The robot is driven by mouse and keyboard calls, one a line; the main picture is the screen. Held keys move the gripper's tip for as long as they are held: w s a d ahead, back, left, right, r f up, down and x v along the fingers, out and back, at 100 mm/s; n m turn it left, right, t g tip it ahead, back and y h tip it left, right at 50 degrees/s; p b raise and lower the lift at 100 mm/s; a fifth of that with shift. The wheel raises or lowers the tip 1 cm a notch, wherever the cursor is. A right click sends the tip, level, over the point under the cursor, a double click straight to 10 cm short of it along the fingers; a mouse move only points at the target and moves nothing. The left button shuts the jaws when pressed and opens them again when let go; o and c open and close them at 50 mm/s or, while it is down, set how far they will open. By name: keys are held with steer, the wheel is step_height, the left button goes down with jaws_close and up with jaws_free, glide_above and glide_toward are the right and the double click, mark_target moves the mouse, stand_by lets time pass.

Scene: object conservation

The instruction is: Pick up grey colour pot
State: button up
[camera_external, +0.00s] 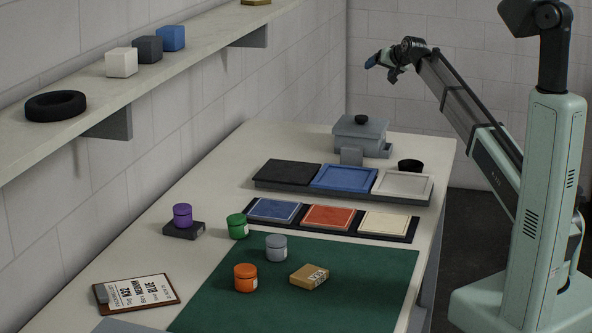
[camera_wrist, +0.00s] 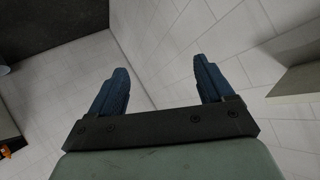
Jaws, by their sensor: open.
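The grey colour pot (camera_external: 276,247) stands upright on the green mat (camera_external: 350,262), close to the mat's back left part. It is a small round pot with a lid and a pale label. My gripper (camera_external: 378,63) is raised high above the far end of the table, well away from the pot. In the wrist view my gripper (camera_wrist: 160,85) has its two blue fingers spread wide apart with nothing between them. The grey pot is not seen in the wrist view.
An orange pot (camera_external: 245,278) and a tan labelled box (camera_external: 310,276) stand near the grey pot. A green pot (camera_external: 237,226) is behind left; a purple pot (camera_external: 182,215) sits on a dark block. Colour trays (camera_external: 327,216) lie behind. A wall shelf (camera_external: 190,40) overhangs the left.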

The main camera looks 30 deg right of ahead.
steer(key=s+a+f+n+g+y, duration=0.1)
steer(key=s+a+n+g, duration=0.3)
steer(key=a, duration=1)
steer(key=s+a+f+n+y, duration=0.1)
steer(key=s+a, duration=0.6)
steer(key=a, duration=0.7)
steer(key=s+a+f+n+g+y, duration=0.1)
steer(key=s+a+n+g+y, duration=0.3)
steer(key=a, duration=1.1)
steer(key=n+g+h, duration=0.3)
steer(key=n+h, duration=0.3)
steer(key=n, duration=0.2)
glide_above(277, 238)
steer(key=f, duration=0.7)
steer(key=shift+w+f, duration=0.15)
steer(key=shift+w, duration=0.2)
steer(key=shift+s+a+f+n+g, duration=0.1)
steer(key=shift+s+f+n+g, duration=0.2)
steer(key=shift+s, duration=0.1)
steer(key=shift+f, duration=3.5)
